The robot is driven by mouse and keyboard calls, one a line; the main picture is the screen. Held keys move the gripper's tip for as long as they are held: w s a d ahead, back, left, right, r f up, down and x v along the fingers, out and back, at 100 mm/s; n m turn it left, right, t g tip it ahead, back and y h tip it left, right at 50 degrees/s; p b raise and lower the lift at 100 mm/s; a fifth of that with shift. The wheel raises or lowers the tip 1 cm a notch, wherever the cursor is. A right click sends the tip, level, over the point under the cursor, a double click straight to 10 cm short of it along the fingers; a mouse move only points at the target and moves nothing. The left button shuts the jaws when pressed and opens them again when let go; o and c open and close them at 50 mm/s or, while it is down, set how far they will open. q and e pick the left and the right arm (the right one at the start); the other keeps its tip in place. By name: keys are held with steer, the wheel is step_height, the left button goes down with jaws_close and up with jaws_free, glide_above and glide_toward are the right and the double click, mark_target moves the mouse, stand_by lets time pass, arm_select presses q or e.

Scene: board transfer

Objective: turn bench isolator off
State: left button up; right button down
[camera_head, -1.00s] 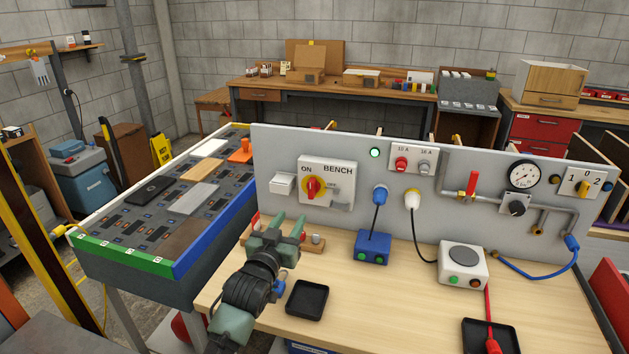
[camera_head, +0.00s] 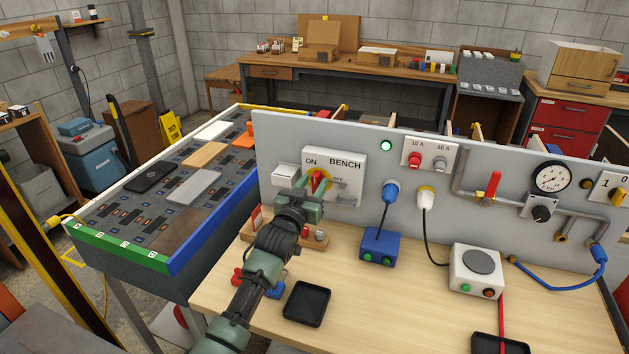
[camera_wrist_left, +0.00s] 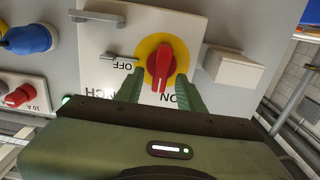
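The bench isolator (camera_head: 347,177) is a white plate marked BENCH, ON and OFF, on the upright grey panel. Its red handle (camera_head: 318,176) sits on a yellow disc. In the left wrist view, turned upside down, the red handle (camera_wrist_left: 160,62) lies towards the ON mark, with OFF to the side. My left gripper (camera_head: 311,194) is in front of the isolator. In the left wrist view the left gripper (camera_wrist_left: 155,86) is open, its green fingers on either side of the handle's near end. Contact cannot be told. My right gripper is not in view.
A green lamp (camera_head: 386,146) is lit on the panel. A white box (camera_head: 286,176) is left of the isolator. A blue plug (camera_head: 391,192) and a white plug (camera_head: 426,197) are to its right. A black tray (camera_head: 307,303) lies on the wooden bench top (camera_head: 367,315).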

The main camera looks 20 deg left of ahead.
arm_select(q)
steer(key=shift+w, duration=0.4)
steer(key=shift+r, duration=0.1)
jaws_close()
